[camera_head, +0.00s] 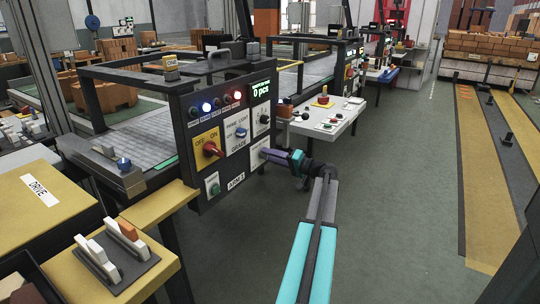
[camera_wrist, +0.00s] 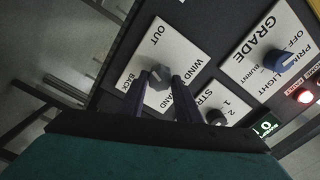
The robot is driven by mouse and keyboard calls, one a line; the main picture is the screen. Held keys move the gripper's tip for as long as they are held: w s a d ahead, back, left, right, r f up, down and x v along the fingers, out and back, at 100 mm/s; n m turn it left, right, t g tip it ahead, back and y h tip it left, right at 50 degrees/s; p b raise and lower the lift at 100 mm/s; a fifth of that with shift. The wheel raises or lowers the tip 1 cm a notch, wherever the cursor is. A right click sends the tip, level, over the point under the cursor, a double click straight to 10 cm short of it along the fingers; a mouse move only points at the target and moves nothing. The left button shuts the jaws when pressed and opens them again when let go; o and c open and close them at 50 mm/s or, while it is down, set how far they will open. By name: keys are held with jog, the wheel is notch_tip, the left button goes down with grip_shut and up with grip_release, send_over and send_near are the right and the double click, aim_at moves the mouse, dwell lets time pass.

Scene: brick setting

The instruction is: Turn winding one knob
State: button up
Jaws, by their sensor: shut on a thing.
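The winding knob (camera_wrist: 158,79) is a grey knob on a white plate lettered OUT, WIND and BACK in the wrist view. My gripper (camera_wrist: 163,82) has its two dark fingers on either side of this knob, shut on it. The fingers hide part of the knob and some lettering. In the head view my gripper (camera_head: 267,154) reaches from the right to the lower right of the dark control panel (camera_head: 222,182), at a white plate (camera_head: 256,159). The knob itself is hidden there by the fingers.
A second grey knob (camera_wrist: 215,117) is close to my right finger. Another control desk (camera_head: 330,118) stands behind. Green floor (camera_head: 400,220) at right is clear.

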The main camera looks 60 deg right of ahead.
jog(key=shift+f+m+p, duration=0.1)
jog(key=shift+m+p, duration=2.3)
jog(key=shift+m, duration=1.1)
jog(key=o, duration=1.1)
jog(key=shift+c, duration=0.2)
jog(key=s, duration=1.4)
